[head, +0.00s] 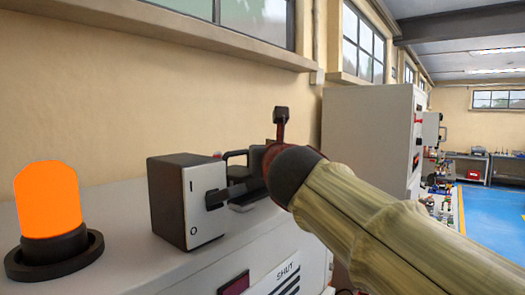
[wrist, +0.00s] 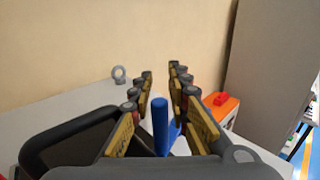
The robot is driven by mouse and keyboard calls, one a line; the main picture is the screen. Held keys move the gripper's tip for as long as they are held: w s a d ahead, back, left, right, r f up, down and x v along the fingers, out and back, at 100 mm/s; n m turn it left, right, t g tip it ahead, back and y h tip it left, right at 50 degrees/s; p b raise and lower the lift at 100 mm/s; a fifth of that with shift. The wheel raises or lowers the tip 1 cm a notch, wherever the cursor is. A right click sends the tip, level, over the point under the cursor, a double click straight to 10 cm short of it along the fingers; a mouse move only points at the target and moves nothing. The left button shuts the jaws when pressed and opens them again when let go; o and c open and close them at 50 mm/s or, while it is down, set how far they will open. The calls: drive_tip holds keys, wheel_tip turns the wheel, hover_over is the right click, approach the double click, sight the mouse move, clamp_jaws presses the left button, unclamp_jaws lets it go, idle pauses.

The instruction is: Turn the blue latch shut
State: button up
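The blue latch (wrist: 160,126) shows in the wrist view as an upright blue handle, with another blue part behind it at the right. My gripper (wrist: 161,72) is open, with one finger to each side of the latch. Gaps show between the handle and both fingers, so I see no contact. The latch's lower end is hidden behind the gripper body. In the head view I cannot make out the blue latch. My dark wrist and pale sleeved arm reach in from the lower right there and cover that part of the machine.
A grey switch box (head: 187,200) and an orange beacon (head: 50,205) stand on the pale machine top. A wall rises behind. A grey cabinet (head: 365,135) stands beyond.

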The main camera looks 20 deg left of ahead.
drive_tip(key=shift+r+n+y+p, duration=0.3)
drive_tip(key=shift+n+y+p, duration=0.15)
drive_tip(key=shift+p, duration=1.15)
